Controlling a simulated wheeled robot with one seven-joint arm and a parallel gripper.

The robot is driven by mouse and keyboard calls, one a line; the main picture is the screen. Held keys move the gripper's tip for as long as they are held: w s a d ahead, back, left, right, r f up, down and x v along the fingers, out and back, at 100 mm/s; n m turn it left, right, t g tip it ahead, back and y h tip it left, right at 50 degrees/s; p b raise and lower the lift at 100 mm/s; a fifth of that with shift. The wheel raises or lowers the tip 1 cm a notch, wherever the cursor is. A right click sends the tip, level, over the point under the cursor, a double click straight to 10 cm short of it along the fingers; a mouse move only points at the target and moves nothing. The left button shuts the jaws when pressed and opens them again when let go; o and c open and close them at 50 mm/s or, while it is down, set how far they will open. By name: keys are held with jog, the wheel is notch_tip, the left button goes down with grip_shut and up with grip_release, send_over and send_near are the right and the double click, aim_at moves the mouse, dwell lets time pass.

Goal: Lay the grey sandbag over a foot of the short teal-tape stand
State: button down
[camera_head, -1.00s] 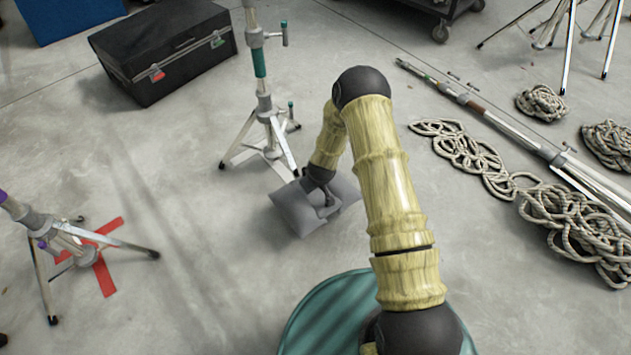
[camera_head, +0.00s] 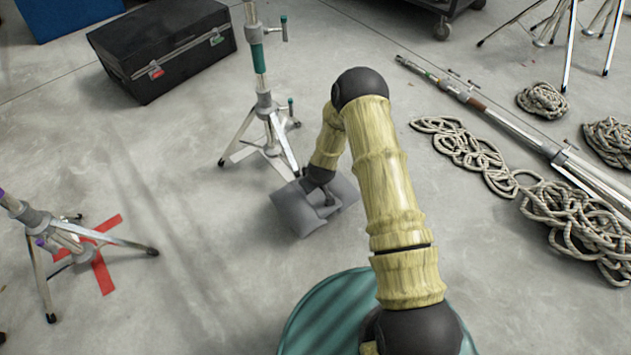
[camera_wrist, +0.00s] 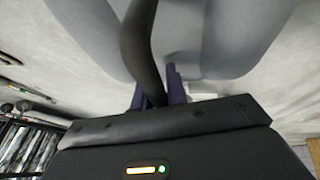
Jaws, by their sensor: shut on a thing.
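The grey sandbag (camera_head: 293,208) hangs from my gripper (camera_head: 328,200) in the head view, close to the front foot of the teal-tape stand. In the wrist view the sandbag (camera_wrist: 230,35) fills the upper part, and my gripper (camera_wrist: 160,90) is shut on its dark strap. The teal-tape stand (camera_head: 260,60) stands upright on its tripod legs, behind and left of the sandbag. Its front foot (camera_head: 289,160) reaches toward the bag's far edge. I cannot tell whether bag and foot touch. My arm hides part of the bag.
A purple-tape stand (camera_head: 50,230) stands over a red floor cross (camera_head: 103,270) at left. A black case (camera_head: 165,50) lies behind the teal-tape stand. Coiled ropes (camera_head: 470,150) and a long lying stand (camera_head: 500,115) are at right. The floor left of the bag is clear.

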jog(key=shift+w+f+b, duration=0.15)
jog(key=shift+f+b, duration=0.5)
jog(key=shift+f, duration=0.35)
dwell(0.4)
jog(key=c, duration=1.3)
grip_release()
jog(key=shift+s+f, duration=0.3)
jog(key=p+v, duration=0.4)
jog(key=v, duration=0.4)
jog(key=p+v, duration=0.5)
jog(key=v, duration=0.4)
jog(key=shift+w+a+r, duration=0.1)
jog(key=shift+r, duration=0.3)
